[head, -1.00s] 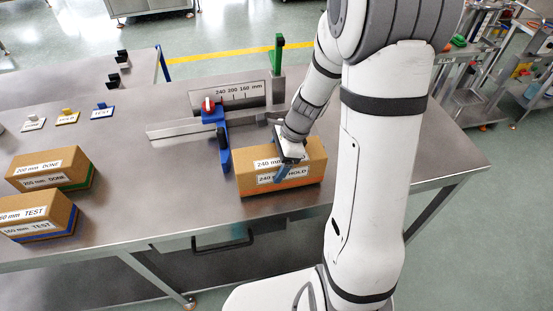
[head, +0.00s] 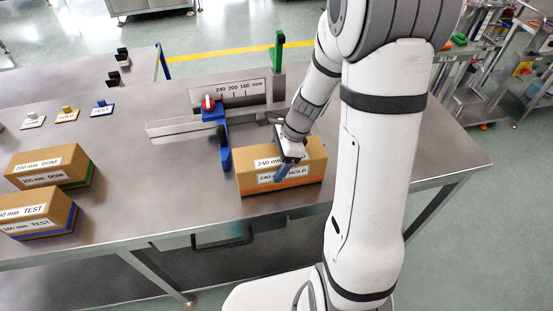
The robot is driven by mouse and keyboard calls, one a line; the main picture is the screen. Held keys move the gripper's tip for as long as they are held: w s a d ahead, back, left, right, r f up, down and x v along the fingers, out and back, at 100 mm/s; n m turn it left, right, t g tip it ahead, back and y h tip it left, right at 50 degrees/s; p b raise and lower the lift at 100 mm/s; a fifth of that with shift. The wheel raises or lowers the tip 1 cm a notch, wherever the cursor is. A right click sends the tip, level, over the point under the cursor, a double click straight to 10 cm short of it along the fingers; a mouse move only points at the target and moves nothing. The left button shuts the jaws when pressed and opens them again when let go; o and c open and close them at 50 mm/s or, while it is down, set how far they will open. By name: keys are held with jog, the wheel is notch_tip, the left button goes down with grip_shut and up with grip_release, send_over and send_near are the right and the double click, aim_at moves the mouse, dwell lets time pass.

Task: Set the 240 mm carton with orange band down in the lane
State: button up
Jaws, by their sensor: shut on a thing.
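The 240 mm carton with orange band (head: 308,170) is at the front middle of the steel table, labelled 240 mm HOLD. Its orange band shows along the lower edge. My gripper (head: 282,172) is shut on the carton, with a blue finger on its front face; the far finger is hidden. I cannot tell whether the carton's underside touches the table. The lane's blue stop (head: 224,150) with a red knob stands just left of the carton. The scale plate (head: 240,93) marked 240 200 160 mm and a rail (head: 170,127) stand behind it.
A green-banded DONE carton (head: 48,166) and a blue-banded TEST carton (head: 36,214) stand at the left. Small signs (head: 66,116) stand behind them. A green-topped post (head: 279,50) rises at the back. Bare table (head: 150,190) lies between the left cartons and the stop.

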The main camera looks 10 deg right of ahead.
jog(key=shift+f, duration=0.3)
jog(key=o, duration=1.6)
jog(key=v, duration=0.8)
jog(key=shift+s+b, duration=0.1)
jog(key=shift+b, duration=0.25)
